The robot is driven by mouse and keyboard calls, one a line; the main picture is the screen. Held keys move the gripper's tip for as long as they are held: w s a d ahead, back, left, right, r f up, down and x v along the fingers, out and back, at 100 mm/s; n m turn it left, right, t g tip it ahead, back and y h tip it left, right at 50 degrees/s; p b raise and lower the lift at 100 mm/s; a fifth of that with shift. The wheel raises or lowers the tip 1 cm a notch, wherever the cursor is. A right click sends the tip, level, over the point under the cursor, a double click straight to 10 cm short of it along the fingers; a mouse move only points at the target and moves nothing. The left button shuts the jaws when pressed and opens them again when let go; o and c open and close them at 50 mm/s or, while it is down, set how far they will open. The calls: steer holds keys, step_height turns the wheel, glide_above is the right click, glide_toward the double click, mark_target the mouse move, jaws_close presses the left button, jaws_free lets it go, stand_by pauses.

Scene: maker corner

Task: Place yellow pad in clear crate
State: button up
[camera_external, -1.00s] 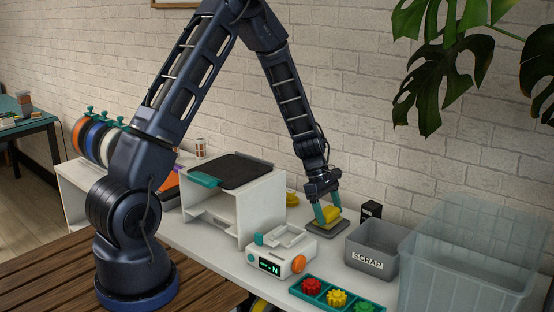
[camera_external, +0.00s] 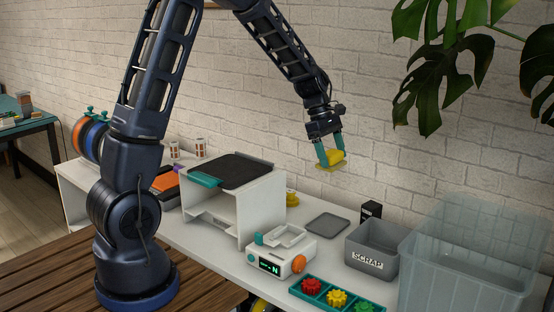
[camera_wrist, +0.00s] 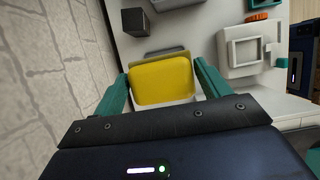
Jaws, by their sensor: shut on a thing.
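The yellow pad (camera_external: 331,160) is held in the air between the teal fingers of my gripper (camera_external: 330,153), above the white table. In the wrist view the yellow pad (camera_wrist: 162,81) fills the space between the fingertips of my gripper (camera_wrist: 161,85). The clear crate (camera_external: 466,262) stands at the right end of the table, to the right of and lower than my gripper. It is see-through, and I make out nothing inside it.
A grey flat tray (camera_external: 327,224) lies bare below my gripper. A grey SCRAP bin (camera_external: 373,246) and a small black box (camera_external: 371,210) stand between it and the crate. A white device (camera_external: 282,252) and a teal gear tray (camera_external: 336,297) are in front. Plant leaves (camera_external: 432,75) hang above the crate.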

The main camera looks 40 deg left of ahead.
steer(key=shift+w+d+r, duration=0.1)
steer(key=shift+d+r, duration=0.05)
steer(key=shift+d, duration=0.15)
steer(key=w+d, duration=0.3)
steer(key=d, duration=2.1)
steer(key=s+d, duration=0.3)
steer(key=d, duration=0.8)
steer(key=s+d, duration=0.3)
steer(key=d, duration=0.9)
step_height(320, 180, down, 20)
steer(key=shift+r, duration=0.1)
steer(key=o, duration=1)
